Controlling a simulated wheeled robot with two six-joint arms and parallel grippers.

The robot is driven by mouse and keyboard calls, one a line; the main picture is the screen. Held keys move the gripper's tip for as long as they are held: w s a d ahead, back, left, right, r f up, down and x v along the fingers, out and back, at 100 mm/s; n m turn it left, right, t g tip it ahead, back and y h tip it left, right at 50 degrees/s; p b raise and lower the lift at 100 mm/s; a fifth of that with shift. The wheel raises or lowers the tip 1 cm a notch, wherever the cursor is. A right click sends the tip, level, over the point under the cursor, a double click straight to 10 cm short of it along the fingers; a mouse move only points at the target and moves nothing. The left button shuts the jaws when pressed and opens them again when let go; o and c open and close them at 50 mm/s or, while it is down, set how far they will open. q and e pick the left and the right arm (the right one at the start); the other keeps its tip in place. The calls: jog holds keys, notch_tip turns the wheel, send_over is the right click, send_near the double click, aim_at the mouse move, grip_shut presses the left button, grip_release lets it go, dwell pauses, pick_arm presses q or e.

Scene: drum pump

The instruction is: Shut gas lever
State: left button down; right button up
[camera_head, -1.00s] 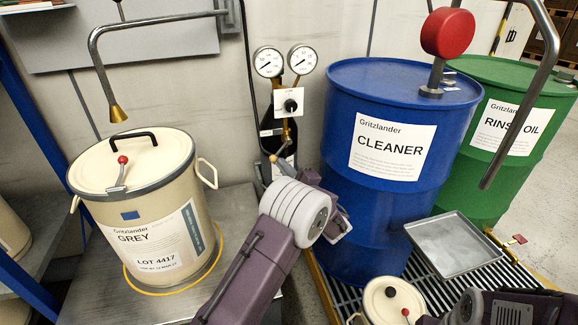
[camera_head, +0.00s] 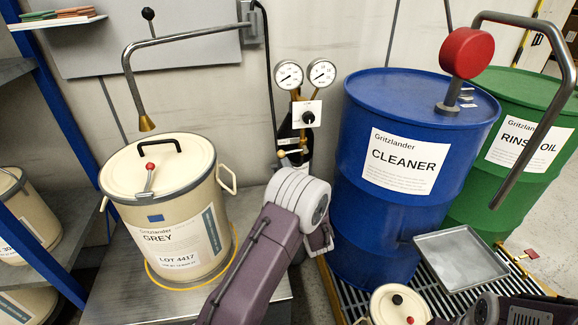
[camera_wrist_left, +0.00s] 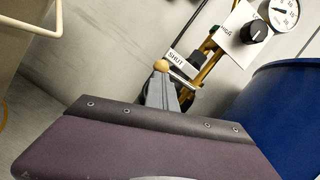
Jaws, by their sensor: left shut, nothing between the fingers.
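The gas lever shows in the left wrist view as a thin metal rod with a brass ball (camera_wrist_left: 161,65), lying beside a white label that reads SHUT (camera_wrist_left: 176,57). In the head view its ball (camera_head: 281,153) points left from the brass valve under the gauges, nearly level. My left gripper (camera_wrist_left: 162,88) is shut and empty, its fingertips right at the ball. I cannot tell whether they touch it. In the head view my left wrist hides the fingertips. My right gripper is not in view; part of my right arm shows at the lower right.
Two gauges (camera_head: 289,75) and a black regulator knob (camera_head: 308,118) sit above the lever. The GREY pail (camera_head: 190,225) stands left under a bent pipe. The blue CLEANER drum (camera_head: 375,220) stands close on the right. A metal tray (camera_head: 460,258) and a small pail (camera_head: 385,310) are in front.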

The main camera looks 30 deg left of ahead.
pick_arm(q)
jog(key=shift+a+r, duration=0.1)
jog(key=shift+r, duration=0.15)
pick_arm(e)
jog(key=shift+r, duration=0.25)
